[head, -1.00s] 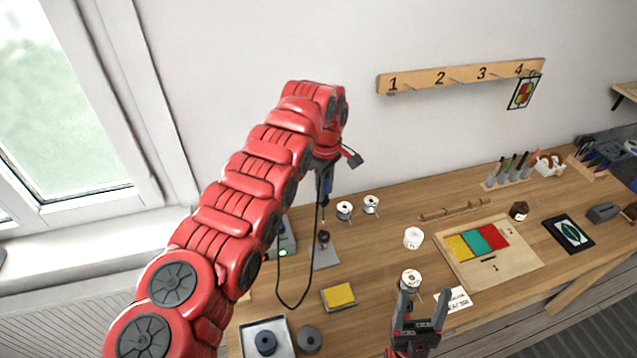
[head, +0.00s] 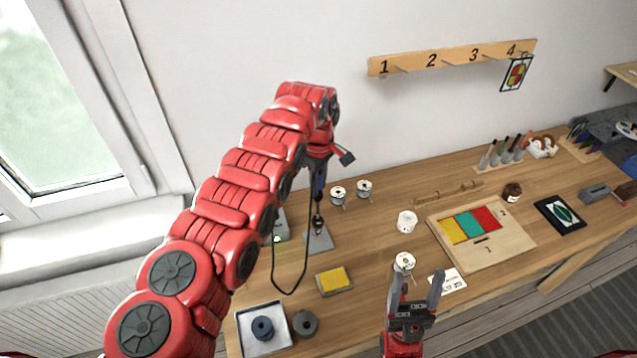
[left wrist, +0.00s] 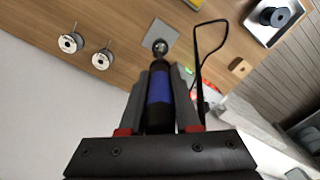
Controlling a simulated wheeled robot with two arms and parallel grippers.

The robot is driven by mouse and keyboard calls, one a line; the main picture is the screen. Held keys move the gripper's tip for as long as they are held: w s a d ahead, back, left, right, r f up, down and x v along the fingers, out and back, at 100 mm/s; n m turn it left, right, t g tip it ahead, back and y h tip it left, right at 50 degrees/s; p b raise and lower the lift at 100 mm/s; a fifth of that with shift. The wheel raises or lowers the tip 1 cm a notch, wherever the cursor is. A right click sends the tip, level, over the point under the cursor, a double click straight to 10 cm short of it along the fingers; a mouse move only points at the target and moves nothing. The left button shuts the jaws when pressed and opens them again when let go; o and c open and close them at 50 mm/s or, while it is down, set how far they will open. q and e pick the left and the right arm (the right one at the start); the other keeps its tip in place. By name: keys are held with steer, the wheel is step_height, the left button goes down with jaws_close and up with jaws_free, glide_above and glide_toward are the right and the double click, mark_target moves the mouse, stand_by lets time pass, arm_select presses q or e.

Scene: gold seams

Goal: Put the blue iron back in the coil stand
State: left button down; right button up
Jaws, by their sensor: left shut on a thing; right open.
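The blue iron (head: 318,187) is upright, tip down, in the jaws of my left gripper (head: 318,172). In the left wrist view the blue iron's handle (left wrist: 160,88) sits between the two dark fingers. The coil stand (head: 319,241) is a grey plate with a small dark coil, on the table below the iron. The coil stand also shows in the left wrist view (left wrist: 157,33), straight beyond the tip. The tip meets the coil in the picture; I cannot tell whether it is inside. My right gripper (head: 414,292) is open and empty at the front.
A black cable loops from the iron over the table. A grey box with a green light (head: 281,226) stands left of the stand. A yellow sponge (head: 334,280) lies in front. Solder spools (head: 338,195) stand to the right. A white tray (head: 247,335) is at front left.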

arm_select(q)
steer(key=shift+a, duration=0.15)
steer(key=shift+b, duration=0.3)
stand_by(0.8)
steer(key=shift+f+b, duration=0.45)
steer(key=shift+f, duration=0.1)
stand_by(0.4)
stand_by(0.4)
steer(key=shift+f+b, duration=1.25)
steer(key=shift+f, duration=0.5)
stand_by(0.3)
stand_by(0.9)
steer(key=shift+f+b, duration=1.35)
steer(key=shift+f, duration=0.45)
stand_by(0.6)
